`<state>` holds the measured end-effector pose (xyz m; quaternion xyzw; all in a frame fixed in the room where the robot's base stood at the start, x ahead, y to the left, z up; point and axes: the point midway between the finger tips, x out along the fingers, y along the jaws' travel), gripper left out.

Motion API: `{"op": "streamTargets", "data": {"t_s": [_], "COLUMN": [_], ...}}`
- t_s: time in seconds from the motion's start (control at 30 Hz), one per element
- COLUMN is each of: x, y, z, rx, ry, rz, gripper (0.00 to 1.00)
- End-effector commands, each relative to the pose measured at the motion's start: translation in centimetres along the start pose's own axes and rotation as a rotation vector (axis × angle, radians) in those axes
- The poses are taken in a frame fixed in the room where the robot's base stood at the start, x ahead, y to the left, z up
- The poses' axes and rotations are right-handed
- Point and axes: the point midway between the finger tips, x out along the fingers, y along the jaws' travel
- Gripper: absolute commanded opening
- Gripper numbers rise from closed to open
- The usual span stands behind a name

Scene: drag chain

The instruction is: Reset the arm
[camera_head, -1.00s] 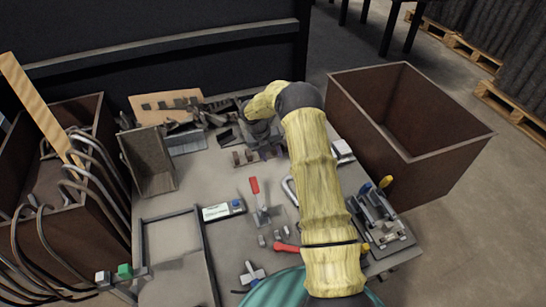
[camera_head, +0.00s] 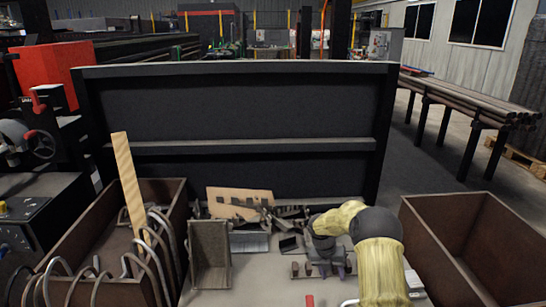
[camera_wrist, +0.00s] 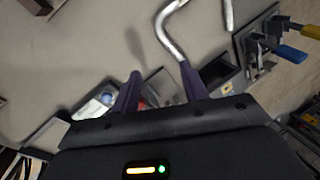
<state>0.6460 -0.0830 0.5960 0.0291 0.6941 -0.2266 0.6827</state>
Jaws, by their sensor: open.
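My gripper (camera_wrist: 161,82) shows in the wrist view with two dark purple fingers spread apart and nothing between them. It hangs above the grey work table (camera_wrist: 75,45). In the head view my gripper (camera_head: 331,268) is small and dark at the end of my yellow-sleeved arm, over the back part of the table. The arm reaches in from the lower right and bends down at the wrist. A bent metal rod (camera_wrist: 170,40) lies beyond the fingers in the wrist view, apart from them.
A brown open bin (camera_head: 420,235) stands right of the table. Another bin (camera_head: 105,255) at left holds bent tubes and a wooden plank (camera_head: 130,185). A dark panel (camera_head: 235,105) stands behind the table. A clamp fixture (camera_wrist: 262,45) with blue and yellow handles sits at right in the wrist view.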

Motion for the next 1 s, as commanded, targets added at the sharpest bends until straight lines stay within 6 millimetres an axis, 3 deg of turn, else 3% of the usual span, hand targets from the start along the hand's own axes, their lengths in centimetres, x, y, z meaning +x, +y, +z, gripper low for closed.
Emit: {"op": "streamTargets", "data": {"t_s": [0.27, 0.5, 0.8, 1.0], "x": [-6.4, -11.0, -15.3, -17.1], "y": [-0.2, -1.3, -3.7, -5.5], "z": [-4.7, -10.1, -17.5, -22.7], "rx": [0.474, 0.972, 1.638, 2.091], "ry": [-0.006, 0.027, 0.118, 0.221], "rz": [0.072, 0.143, 0.234, 0.289], "gripper": [0.44, 0.44, 0.44, 0.44]}}
